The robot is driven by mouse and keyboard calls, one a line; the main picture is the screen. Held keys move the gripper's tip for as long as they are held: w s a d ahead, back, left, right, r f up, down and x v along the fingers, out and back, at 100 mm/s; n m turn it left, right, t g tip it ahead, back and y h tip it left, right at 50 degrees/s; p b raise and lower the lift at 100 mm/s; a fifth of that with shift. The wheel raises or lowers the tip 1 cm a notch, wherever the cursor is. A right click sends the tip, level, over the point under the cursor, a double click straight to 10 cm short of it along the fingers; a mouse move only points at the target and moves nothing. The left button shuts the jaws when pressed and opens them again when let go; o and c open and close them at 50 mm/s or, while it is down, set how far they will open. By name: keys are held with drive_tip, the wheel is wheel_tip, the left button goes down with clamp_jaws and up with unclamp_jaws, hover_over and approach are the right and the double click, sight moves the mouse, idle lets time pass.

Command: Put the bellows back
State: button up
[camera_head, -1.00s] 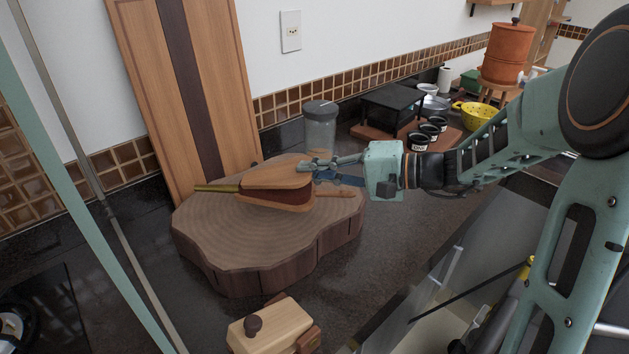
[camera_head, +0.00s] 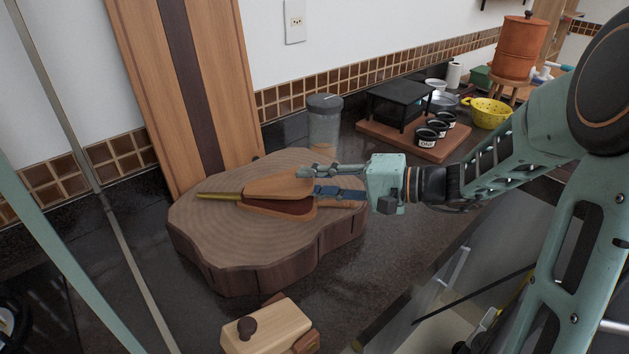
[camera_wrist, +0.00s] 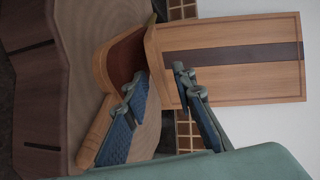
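The bellows (camera_head: 275,190), with wooden boards, a dark red-brown fold and a brass-coloured nozzle pointing left, rests on the wooden stump slab (camera_head: 245,270). My gripper (camera_head: 318,180) reaches in from the right at its handle end. The two fingers are spread apart, one finger over the upper board's end and the other lower, near a handle. In the wrist view the bellows (camera_wrist: 123,60) stands ahead of the open fingers (camera_wrist: 157,77), with one handle beside the left finger. Whether a finger touches the bellows, and where the other handle lies, I cannot tell.
A glass jar (camera_head: 324,125) stands behind the slab, and a tall striped wooden board (camera_head: 225,80) leans on the wall. A wooden box with a knob (camera_head: 275,328) is in front. A small black grill (camera_head: 400,98) and cups stand at the back right.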

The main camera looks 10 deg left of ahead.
drive_tip(key=shift+r, duration=0.1)
drive_tip(key=shift+d+r, duration=0.1)
drive_tip(key=shift+d, duration=0.15)
drive_tip(key=v, duration=1.1)
drive_tip(key=shift+d, duration=0.3)
